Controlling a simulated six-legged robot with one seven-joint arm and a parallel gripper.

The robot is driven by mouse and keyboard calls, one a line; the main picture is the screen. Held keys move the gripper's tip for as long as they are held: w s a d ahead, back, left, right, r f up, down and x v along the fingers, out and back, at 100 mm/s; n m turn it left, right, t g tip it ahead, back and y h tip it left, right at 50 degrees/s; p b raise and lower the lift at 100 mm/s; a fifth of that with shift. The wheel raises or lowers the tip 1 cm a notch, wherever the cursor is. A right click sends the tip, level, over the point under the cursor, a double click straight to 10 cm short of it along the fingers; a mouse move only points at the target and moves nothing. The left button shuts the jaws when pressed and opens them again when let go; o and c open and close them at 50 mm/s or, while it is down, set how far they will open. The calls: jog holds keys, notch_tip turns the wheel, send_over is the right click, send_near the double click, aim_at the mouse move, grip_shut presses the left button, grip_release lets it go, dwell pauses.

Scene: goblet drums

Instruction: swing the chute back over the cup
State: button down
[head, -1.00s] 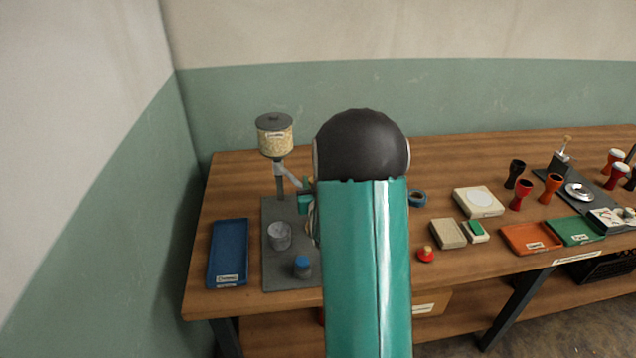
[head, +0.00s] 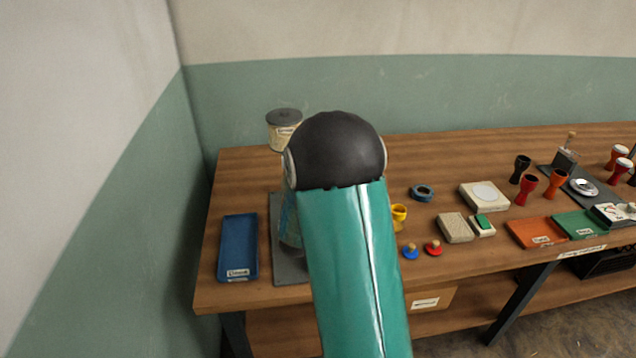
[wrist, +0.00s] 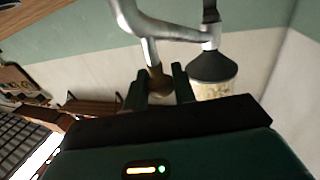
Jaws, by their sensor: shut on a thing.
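The grey metal chute (wrist: 185,33) runs out from the hopper's neck in the wrist view. A brownish knob (wrist: 158,80) hangs off the chute's pipe. My gripper (wrist: 160,82) is shut on this knob, one finger on each side. In the head view my arm hides the gripper, the chute and the cup, so I cannot tell how the chute lies to the cup.
The hopper's dark base plate (head: 288,270) is partly covered by my arm. A blue tray (head: 238,248) lies left of it. Right of my arm are a yellow cup-like thing (head: 399,214), a blue knob (head: 410,252), a red knob (head: 433,248) and a tape roll (head: 422,192).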

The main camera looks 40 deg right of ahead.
jog(key=w+a+m+g+h, duration=0.2)
jog(key=a+m+g+h, duration=0.2)
jog(key=a+m+g, duration=0.1)
jog(key=shift+w+a+m+g+h, duration=0.15)
jog(key=shift+a+m+g+h, duration=0.15)
jog(key=shift+a+g, duration=0.7)
jog(key=shift+d+f+g, duration=0.1)
jog(key=shift+d+g, duration=0.1)
jog(key=shift+g, duration=0.2)
jog(key=c, duration=1.2)
grip_release()
jog(key=shift+w, duration=0.1)
jog(key=shift+o, duration=0.2)
jog(key=v, duration=1.3)
jog(key=shift+s+a, duration=0.25)
jog(key=shift+a, duration=0.1)
